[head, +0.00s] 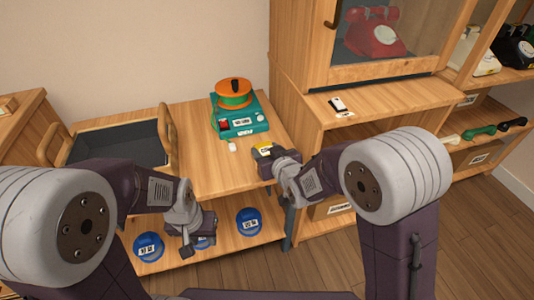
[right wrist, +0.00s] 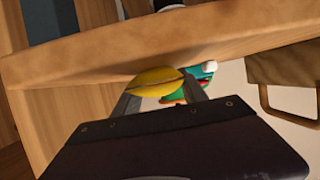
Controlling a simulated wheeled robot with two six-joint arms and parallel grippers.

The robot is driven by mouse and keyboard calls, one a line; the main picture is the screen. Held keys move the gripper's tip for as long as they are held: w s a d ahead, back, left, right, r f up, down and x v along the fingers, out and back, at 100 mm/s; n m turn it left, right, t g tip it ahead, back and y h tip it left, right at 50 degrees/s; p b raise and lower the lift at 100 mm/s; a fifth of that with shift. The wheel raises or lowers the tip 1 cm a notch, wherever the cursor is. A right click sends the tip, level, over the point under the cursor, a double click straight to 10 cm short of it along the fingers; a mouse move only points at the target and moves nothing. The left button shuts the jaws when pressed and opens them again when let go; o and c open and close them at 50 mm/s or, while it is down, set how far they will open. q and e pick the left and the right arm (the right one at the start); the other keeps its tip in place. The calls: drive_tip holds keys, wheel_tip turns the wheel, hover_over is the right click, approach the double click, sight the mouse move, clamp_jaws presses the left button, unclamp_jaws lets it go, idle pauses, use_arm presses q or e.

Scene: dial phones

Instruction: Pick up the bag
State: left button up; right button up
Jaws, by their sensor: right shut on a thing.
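A small rounded yellow thing with a dark seam, which may be the bag, is between the fingers of my right gripper (head: 264,155). The yellow bag (head: 264,148) shows at the table's right side in the head view. In the right wrist view the yellow bag (right wrist: 158,80) is clasped by both fingers of the right gripper (right wrist: 160,90). Its underside is partly hidden, and I cannot tell whether it touches the tabletop. My left gripper (head: 190,240) hangs in front of the table's lower shelf, apart from the bag; its finger gap is not clear.
A teal device with an orange spool (head: 238,115) and a small white piece (head: 232,146) stand on the table (head: 195,120). A dark tray with wooden handles (head: 115,142) is at left. Blue discs (head: 248,221) lie on the lower shelf. A cabinet with a red phone (head: 373,32) stands right.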

sight(266, 149)
wheel_tip(266, 149, up, 10)
drive_tip(key=p, duration=0.5)
